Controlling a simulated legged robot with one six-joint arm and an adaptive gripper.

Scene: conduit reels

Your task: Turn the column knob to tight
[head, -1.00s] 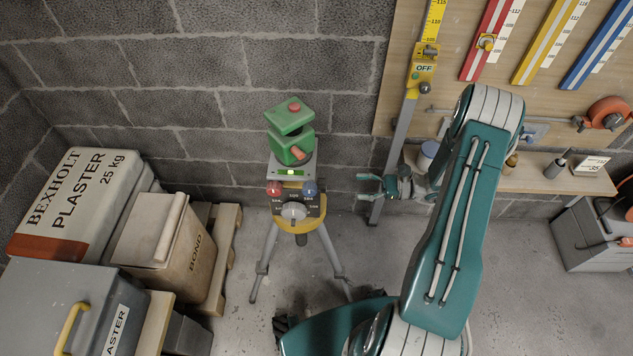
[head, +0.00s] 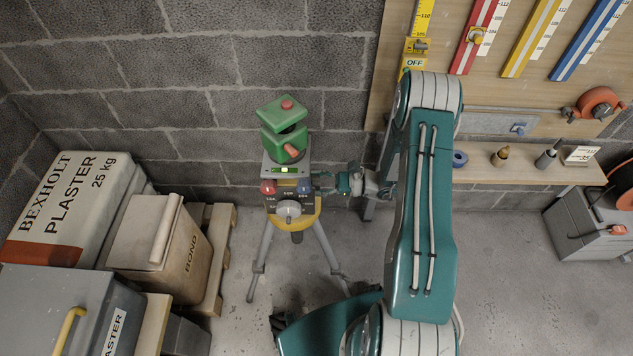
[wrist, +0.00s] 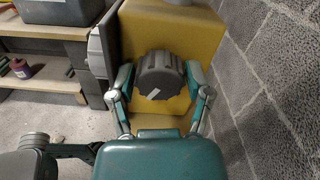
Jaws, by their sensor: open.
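A green laser level (head: 285,135) stands on a tripod with a yellow collar (head: 303,222) and a small control panel (head: 289,197). In the wrist view, a dark grey ribbed knob (wrist: 161,76) with a white mark sits on a yellow housing (wrist: 178,30). My gripper (head: 322,183) is open at the right side of the tripod head. In the wrist view its fingers (wrist: 160,88) stand on either side of the knob, and I cannot tell whether they touch it. The knob's side is hidden from the head view.
Plaster bags (head: 75,200), a bond box (head: 160,245) and a pallet (head: 222,250) fill the left. A block wall (head: 210,100) is close behind. A shelf (head: 510,172) and a board with coloured rules (head: 520,100) are at right.

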